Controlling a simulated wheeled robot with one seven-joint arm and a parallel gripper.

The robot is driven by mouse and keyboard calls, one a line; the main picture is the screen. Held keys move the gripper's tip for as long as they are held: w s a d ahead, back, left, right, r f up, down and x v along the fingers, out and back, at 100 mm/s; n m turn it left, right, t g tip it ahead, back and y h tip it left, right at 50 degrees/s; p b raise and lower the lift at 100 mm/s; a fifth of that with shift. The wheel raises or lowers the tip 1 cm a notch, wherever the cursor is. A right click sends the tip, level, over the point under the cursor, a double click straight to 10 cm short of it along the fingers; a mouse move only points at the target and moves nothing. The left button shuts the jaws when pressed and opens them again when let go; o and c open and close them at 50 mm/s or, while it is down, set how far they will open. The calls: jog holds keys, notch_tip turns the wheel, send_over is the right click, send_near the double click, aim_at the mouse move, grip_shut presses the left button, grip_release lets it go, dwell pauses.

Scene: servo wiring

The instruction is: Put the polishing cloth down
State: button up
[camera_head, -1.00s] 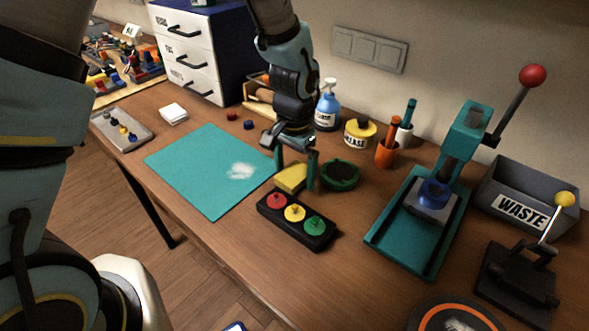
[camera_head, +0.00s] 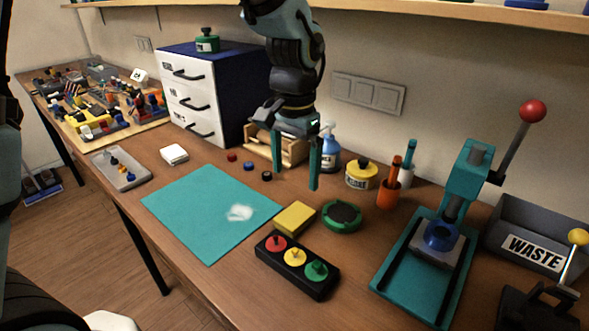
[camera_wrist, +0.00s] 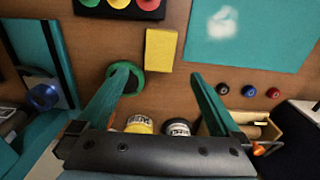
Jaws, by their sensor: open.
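The polishing cloth appears to be the folded yellow block (camera_head: 295,218); it lies flat on the table between the teal mat and the round green dish, behind the button box. It also shows in the wrist view (camera_wrist: 160,50), lying free beyond my fingertips. My gripper (camera_head: 296,188) is open and empty, raised above the table behind the yellow cloth. In the wrist view my gripper (camera_wrist: 160,78) has its two teal fingers spread wide with nothing between them.
The teal mat (camera_head: 190,205) with a white smudge lies left of the cloth. The button box (camera_head: 298,268) is in front, the green dish (camera_head: 342,216) close on the right. Behind stand a yellow-lidded jar (camera_head: 361,174) and a blue bottle (camera_head: 330,150). A teal press (camera_head: 425,255) stands right.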

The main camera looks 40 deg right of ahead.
jog(key=shift+r, duration=0.35)
